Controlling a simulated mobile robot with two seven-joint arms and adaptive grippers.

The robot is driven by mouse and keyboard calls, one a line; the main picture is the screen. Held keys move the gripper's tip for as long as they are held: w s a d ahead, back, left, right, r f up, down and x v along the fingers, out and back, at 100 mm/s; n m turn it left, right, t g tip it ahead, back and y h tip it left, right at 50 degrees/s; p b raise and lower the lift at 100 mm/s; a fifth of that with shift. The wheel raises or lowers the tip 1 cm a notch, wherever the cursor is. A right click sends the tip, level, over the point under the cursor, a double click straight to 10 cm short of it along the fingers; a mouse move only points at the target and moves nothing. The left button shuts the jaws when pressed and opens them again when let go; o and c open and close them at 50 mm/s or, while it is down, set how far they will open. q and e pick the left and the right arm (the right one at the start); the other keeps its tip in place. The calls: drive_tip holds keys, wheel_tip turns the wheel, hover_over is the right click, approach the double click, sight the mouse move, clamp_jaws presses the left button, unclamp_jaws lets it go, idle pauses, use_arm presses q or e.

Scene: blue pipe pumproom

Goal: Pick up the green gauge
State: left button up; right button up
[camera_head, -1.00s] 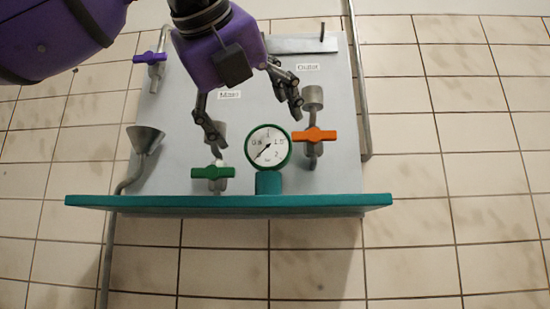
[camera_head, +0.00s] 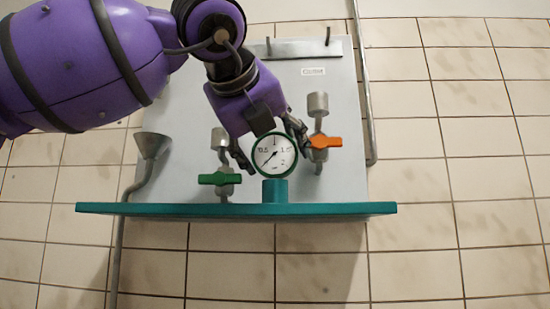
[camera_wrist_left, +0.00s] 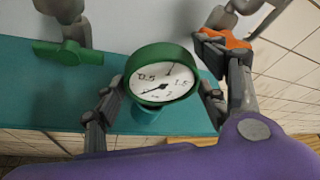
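The green gauge (camera_head: 275,155) has a round green rim and a white dial. It stands upright on a teal block (camera_head: 275,190) on the teal shelf. My left gripper (camera_head: 272,158) is open, with one finger on each side of the gauge. In the left wrist view the gauge (camera_wrist_left: 161,77) sits between the spread fingers of the left gripper (camera_wrist_left: 158,97). A small gap shows on the left side; on the right the finger is very close, and I cannot tell whether it touches. My right gripper is not in view.
A green-handled valve (camera_head: 220,179) is left of the gauge and an orange-handled valve (camera_head: 322,142) is right, close to the right finger. A grey funnel (camera_head: 151,146) is farther left. The teal shelf (camera_head: 350,209) has bare room at its right end.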

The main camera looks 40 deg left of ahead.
use_arm(q)
drive_tip(key=c, duration=0.7)
drive_tip(key=shift+r, duration=0.1)
